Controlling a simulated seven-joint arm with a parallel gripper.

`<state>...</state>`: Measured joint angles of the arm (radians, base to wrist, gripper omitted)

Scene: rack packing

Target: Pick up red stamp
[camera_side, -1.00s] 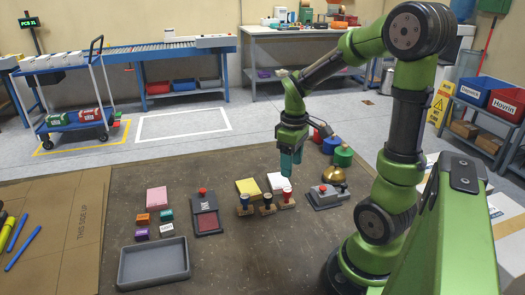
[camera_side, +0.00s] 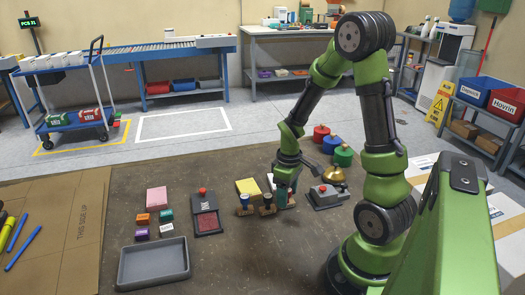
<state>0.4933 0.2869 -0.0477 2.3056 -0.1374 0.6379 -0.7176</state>
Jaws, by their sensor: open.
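The red stamp (camera_side: 291,204) stands at the right end of a short row of wooden-based stamps. My gripper (camera_side: 281,197) is lowered over it, pointing down with its jaws open. The gripper hides the stamp's red knob and most of its body, so I cannot tell whether the fingers touch it. A blue-topped stamp (camera_side: 244,205) and a dark-topped stamp (camera_side: 267,204) stand just to the left of the gripper.
A yellow pad (camera_side: 248,186) lies behind the stamps. A grey device with a red knob (camera_side: 326,197) sits close on the right, with a brass bell (camera_side: 334,175) behind it. A grey tray (camera_side: 153,263) is at front left. The tabletop in front of the stamps is clear.

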